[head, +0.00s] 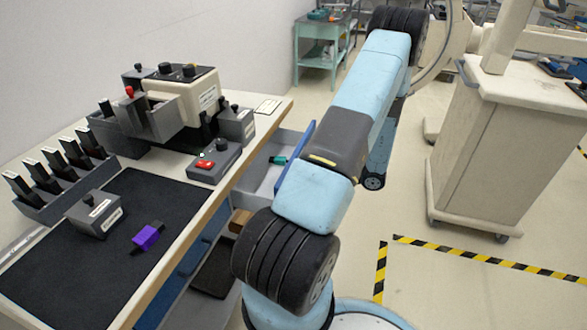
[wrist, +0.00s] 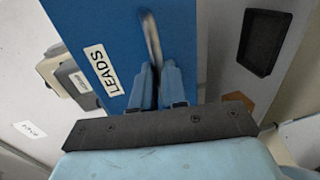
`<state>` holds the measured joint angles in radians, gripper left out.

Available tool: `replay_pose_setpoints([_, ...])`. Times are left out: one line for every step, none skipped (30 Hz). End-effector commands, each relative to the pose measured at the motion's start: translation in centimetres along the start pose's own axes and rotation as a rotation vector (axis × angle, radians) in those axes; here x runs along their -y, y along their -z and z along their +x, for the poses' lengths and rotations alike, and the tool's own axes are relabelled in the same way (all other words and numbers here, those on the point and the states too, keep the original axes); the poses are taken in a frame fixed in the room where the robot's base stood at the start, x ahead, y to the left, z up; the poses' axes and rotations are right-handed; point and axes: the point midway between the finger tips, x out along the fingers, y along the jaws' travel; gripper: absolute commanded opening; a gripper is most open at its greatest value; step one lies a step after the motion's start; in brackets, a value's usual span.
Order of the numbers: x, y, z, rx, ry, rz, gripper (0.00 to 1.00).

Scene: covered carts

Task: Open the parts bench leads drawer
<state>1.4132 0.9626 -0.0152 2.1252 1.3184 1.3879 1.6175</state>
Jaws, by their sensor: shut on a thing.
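The leads drawer shows in the wrist view as a blue front (wrist: 85,25) with a white LEADS label (wrist: 100,69). My gripper (wrist: 157,76) is shut on its metal bar handle (wrist: 151,38). In the head view the drawer (head: 262,178) stands pulled out from the right side of the parts bench (head: 140,270), its grey inside showing. A small teal-and-black thing (head: 279,160) lies in it. My arm hides the gripper, the handle and part of the drawer in the head view.
The bench top holds a dark mat (head: 70,255), a purple block (head: 147,236), a red-button box (head: 214,163) and a beige device (head: 185,95). A covered cart (head: 500,150) stands at the right. Striped tape (head: 490,261) marks the floor, with clear floor around it.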

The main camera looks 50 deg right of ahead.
Motion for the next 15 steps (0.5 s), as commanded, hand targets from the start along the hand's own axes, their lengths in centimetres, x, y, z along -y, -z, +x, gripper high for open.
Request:
replay_pose_setpoints([0.7, 0.1, -1.4, 0.002, 0.008, 0.005, 0.0])
replay_pose_setpoints([0.8, 0.1, -2.1, 0.001, 0.008, 0.005, 0.0])
replay_pose_setpoints([1.0, 0.1, -3.0, 0.001, 0.008, 0.005, 0.0])
replay_pose_setpoints([1.1, 0.1, -3.6, 0.001, 0.008, 0.005, 0.0])
replay_pose_setpoints([1.3, 0.2, -4.2, 0.0, 0.008, 0.005, 0.0])
replay_pose_setpoints([1.5, 0.2, -5.0, 0.0, 0.008, 0.006, 0.0])
replay_pose_setpoints([1.6, 0.2, -5.5, 0.001, 0.007, 0.006, 0.0])
replay_pose_setpoints([1.7, 0.2, -6.0, 0.0, 0.008, 0.006, 0.0])
replay_pose_setpoints([1.8, 0.2, -6.6, -0.001, 0.008, 0.005, 0.0])
replay_pose_setpoints([1.9, 0.2, -7.0, -0.002, 0.008, 0.006, 0.0])
replay_pose_setpoints([2.0, 0.2, -7.4, -0.001, 0.007, 0.006, 0.0])
replay_pose_setpoints([2.1, 0.2, -7.9, -0.001, 0.007, 0.006, 0.0])
replay_pose_setpoints([2.1, 0.2, -8.2, -0.001, 0.007, 0.006, 0.0])
replay_pose_setpoints([2.2, 0.2, -8.5, -0.002, 0.007, 0.006, 0.0])
replay_pose_setpoints([2.3, 0.2, -8.8, -0.002, 0.008, 0.006, 0.0])
